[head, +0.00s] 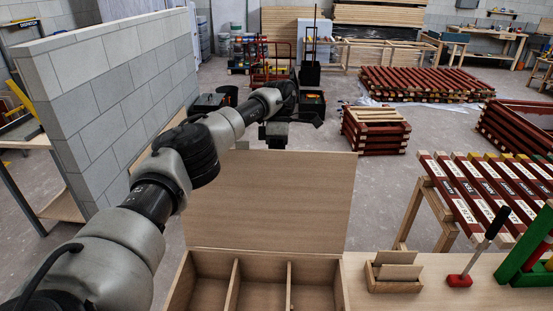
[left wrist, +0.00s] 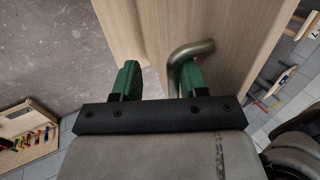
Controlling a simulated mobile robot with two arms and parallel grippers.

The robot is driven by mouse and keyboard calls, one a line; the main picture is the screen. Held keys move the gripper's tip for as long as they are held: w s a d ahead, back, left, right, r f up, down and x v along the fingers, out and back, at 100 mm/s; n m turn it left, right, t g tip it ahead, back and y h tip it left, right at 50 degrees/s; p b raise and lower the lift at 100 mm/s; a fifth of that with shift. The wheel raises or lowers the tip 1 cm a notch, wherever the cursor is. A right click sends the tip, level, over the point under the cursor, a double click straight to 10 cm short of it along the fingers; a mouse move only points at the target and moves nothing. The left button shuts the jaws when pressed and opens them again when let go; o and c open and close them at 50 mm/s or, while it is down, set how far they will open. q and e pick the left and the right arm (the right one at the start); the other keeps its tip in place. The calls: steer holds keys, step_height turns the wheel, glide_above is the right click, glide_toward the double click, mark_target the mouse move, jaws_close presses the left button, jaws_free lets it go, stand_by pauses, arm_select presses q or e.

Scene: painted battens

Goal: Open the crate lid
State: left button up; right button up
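The wooden crate (head: 262,251) stands at the bottom of the head view, its compartments showing empty. Its lid (head: 270,200) stands raised at the crate's far side, with the inner face towards me. My left arm reaches over to the lid's top edge, where the left gripper (head: 290,134) is partly hidden. In the left wrist view the green fingers (left wrist: 160,80) are apart. A bent metal handle (left wrist: 190,50) lies between them, close to the right finger, with a gap to the left one. Wooden panel (left wrist: 232,40) shows beside it. My right gripper is not in view.
A grey block wall (head: 110,90) stands left of my arm. Right of the crate on the bench are a small wooden holder (head: 393,285), a red-based tool (head: 460,280) and a green frame (head: 525,255). Painted battens (head: 490,190) lie on a rack beyond.

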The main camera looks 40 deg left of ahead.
arm_select(q)
steer(key=shift+r, duration=0.1)
steer(key=d+r, duration=1)
steer(key=d, duration=0.1)
steer(key=shift+w+d+r, duration=0.2)
steer(key=shift+d+r, duration=0.15)
steer(key=shift+r, duration=0.05)
steer(key=shift+f, duration=0.1)
